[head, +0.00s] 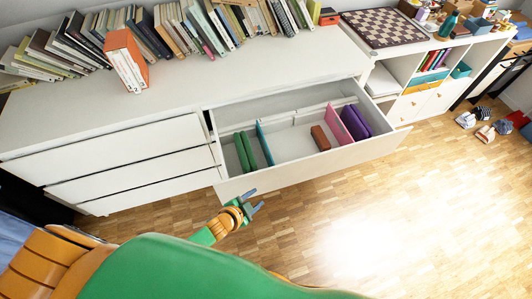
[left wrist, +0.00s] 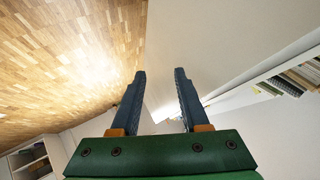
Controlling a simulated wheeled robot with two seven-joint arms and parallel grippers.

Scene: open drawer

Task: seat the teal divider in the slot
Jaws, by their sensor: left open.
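The teal divider (head: 264,144) stands in the open drawer (head: 292,103), just right of two green items (head: 244,152). It runs front to back and looks roughly upright; I cannot tell whether its lower edge is in a slot. The slot itself is too small to make out. My left gripper (head: 257,200) is open and empty, outside the drawer, in front of and below its front panel. In the left wrist view its two blue fingers (left wrist: 160,76) are apart with nothing between them. My right gripper is not in view.
A pink divider (head: 339,125), purple items (head: 356,122) and a brown block (head: 320,138) are in the drawer's right part. The drawer's front panel (head: 310,168) stands between my gripper and the contents. Books (head: 60,45) line the dresser top. The floor in front is clear.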

